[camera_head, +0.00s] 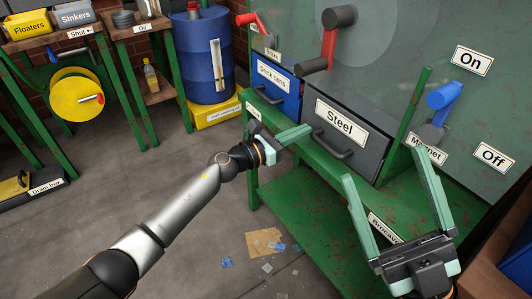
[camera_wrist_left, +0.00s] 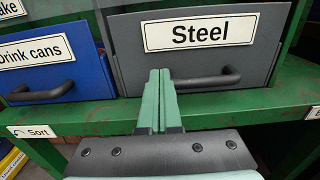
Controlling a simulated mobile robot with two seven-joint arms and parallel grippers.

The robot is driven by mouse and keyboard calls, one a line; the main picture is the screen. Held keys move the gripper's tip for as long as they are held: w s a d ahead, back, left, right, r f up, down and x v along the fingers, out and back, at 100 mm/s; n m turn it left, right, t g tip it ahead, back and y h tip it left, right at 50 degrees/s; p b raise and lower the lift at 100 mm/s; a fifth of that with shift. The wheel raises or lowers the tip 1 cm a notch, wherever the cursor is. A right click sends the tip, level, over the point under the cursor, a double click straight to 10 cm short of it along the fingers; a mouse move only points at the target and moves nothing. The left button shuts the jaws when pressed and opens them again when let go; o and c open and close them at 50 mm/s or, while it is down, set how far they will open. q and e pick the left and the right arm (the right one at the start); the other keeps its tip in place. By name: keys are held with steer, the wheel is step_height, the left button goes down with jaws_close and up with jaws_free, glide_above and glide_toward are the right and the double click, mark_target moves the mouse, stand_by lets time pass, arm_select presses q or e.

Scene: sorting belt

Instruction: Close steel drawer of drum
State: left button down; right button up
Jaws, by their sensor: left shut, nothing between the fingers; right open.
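The grey steel drawer (camera_head: 375,150), with a white "Steel" label and a dark bar handle (camera_head: 332,146), sits in the green bench below the clear panel. It fills much of the left wrist view (camera_wrist_left: 130,75). I cannot tell exactly how far its front stands out. My left gripper (camera_head: 309,130) is shut and empty. Its fingertips are at the drawer front, by the left end of the handle, as the left wrist view shows (camera_wrist_left: 160,74); contact is unclear. My right gripper (camera_head: 385,165) is open and empty, over the bench's right part, near the "Magnet" label.
A blue "Drink cans" drawer (camera_head: 277,91) is left of the steel one. A blue lever (camera_head: 445,96) and red lever (camera_head: 328,48) stick out from the panel. A green shelf (camera_head: 305,205) lies below. Scraps lie on the open floor.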

arm_select(q)
steer(key=p+v, duration=0.2)
steer(key=v, duration=0.8)
arm_select(e)
steer(key=w+f+m+h, duration=0.4)
steer(key=w+f+h, duration=0.1)
steer(key=f+h, duration=0.1)
steer(key=shift+d+f+m+g, duration=0.3)
steer(key=shift+d+m, duration=0.1)
